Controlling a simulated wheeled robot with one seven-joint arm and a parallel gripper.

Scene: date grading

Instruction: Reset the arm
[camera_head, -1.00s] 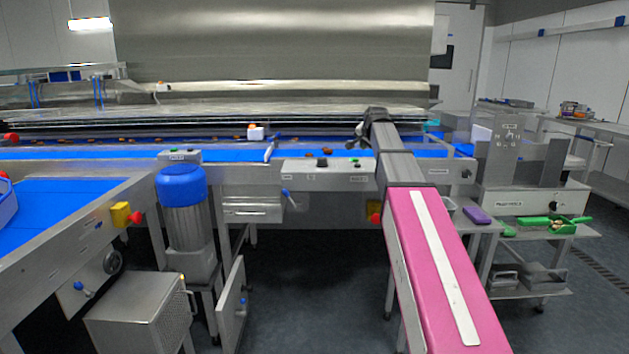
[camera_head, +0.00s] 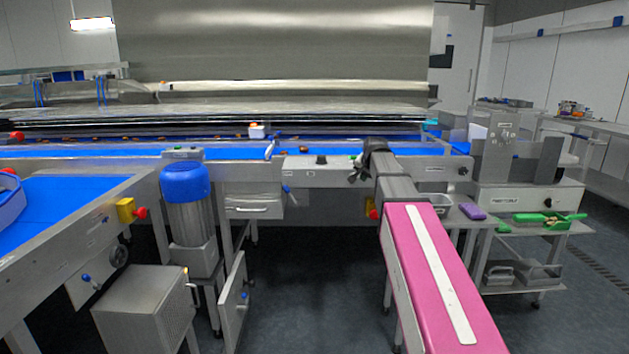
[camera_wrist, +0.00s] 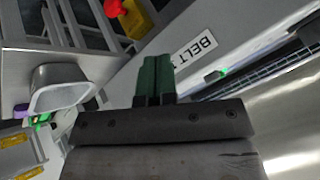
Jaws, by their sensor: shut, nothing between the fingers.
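My gripper (camera_head: 357,176) shows at the end of my pink and grey arm in the head view, in front of the belt frame near the control panel. It is small there. In the wrist view my gripper (camera_wrist: 155,78) has its two dark green fingers together, shut with nothing between them. The fingers point toward the metal belt frame with its "BELT" label (camera_wrist: 194,50). I cannot tell the exact gap between them.
The blue belt (camera_head: 230,153) carries several dates and runs behind the control panel (camera_head: 318,168). A red emergency button (camera_wrist: 115,8) is near the fingers. A grey bin (camera_wrist: 62,88), purple cloth (camera_head: 472,211) and green tray (camera_head: 548,218) are to the right. A blue-topped motor (camera_head: 186,200) stands left.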

